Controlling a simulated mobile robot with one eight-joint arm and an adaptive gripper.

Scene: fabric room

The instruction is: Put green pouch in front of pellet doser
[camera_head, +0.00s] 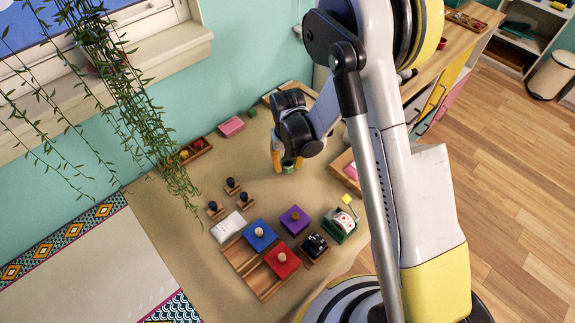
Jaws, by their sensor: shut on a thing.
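My gripper (287,163) points down over the beige surface, left of my arm's main link. It is shut on a small green thing (289,166), which looks like the green pouch; the fingers hide much of it. I cannot tell if it touches the surface. A green and white device (341,226) with a red mark on its face and a yellow tab stands below and right of the gripper. It may be the pellet doser, but I cannot tell for sure.
A wooden rack holds a blue block (259,235) and a red block (283,260). Near it are a purple block (294,220), a white packet (228,227) and several dark-knobbed stamps. A pink block (231,126) and a green block (252,112) lie behind. Bare surface surrounds my gripper's left side.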

